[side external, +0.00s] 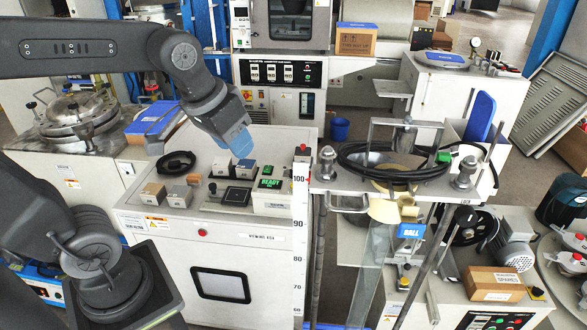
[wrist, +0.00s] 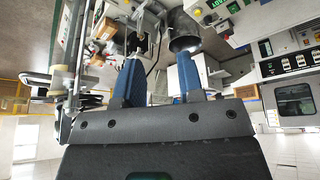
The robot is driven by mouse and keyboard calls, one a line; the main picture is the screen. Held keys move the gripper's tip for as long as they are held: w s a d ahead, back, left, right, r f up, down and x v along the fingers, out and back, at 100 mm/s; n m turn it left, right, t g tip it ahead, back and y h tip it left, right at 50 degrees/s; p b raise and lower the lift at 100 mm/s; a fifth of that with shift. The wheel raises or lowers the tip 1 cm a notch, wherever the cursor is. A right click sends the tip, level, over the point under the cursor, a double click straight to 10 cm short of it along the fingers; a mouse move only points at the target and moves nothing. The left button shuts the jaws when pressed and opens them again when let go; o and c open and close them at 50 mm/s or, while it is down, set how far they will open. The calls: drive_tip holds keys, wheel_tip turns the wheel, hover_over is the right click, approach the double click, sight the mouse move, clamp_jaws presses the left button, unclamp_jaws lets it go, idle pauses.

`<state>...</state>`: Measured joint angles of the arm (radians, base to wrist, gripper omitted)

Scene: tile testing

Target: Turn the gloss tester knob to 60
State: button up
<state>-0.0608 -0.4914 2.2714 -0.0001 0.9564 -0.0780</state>
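My gripper (side external: 240,143) hangs above the white cabinet (side external: 150,222) in the side external view, with blue fingers pointing down. In the wrist view the two blue fingers (wrist: 158,78) stand apart with a gap between them, and nothing is visibly held. A small unit with a green READY display (side external: 270,184) sits on the cabinet top, below and right of the fingers. A black square plate (side external: 236,197) lies left of it. I cannot tell which part is the gloss tester knob or read its setting.
Small blocks (side external: 180,196) and a black cable coil (side external: 176,162) lie left on the cabinet top. A metal stand with a black hose (side external: 385,180) is farther right.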

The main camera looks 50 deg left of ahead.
drive_tip(key=o, duration=0.3)
drive_tip(key=w+a+n+g, duration=0.1)
drive_tip(key=w+a, duration=0.1)
drive_tip(key=w, duration=0.5)
drive_tip(key=shift+a+r+n, duration=0.25)
drive_tip(key=shift+a+n, duration=0.05)
drive_tip(key=shift+a, duration=0.05)
drive_tip(key=w+a+f, duration=0.1)
drive_tip(key=w, duration=0.2)
drive_tip(key=w+a+n+g, duration=0.1)
drive_tip(key=w+a, duration=0.1)
drive_tip(key=w, duration=0.1)
drive_tip(key=w+a+f+n, duration=0.1)
drive_tip(key=w+a, duration=0.1)
drive_tip(key=w, duration=0.1)
drive_tip(key=shift+f, duration=0.3)
drive_tip(key=n+g, duration=0.3)
drive_tip(key=n, duration=0.1)
hover_over(293, 170)
wheel_tip(293, 170, down, 12)
wheel_tip(293, 170, down, 13)
drive_tip(key=shift+w+r, duration=0.1)
drive_tip(key=c, duration=0.9)
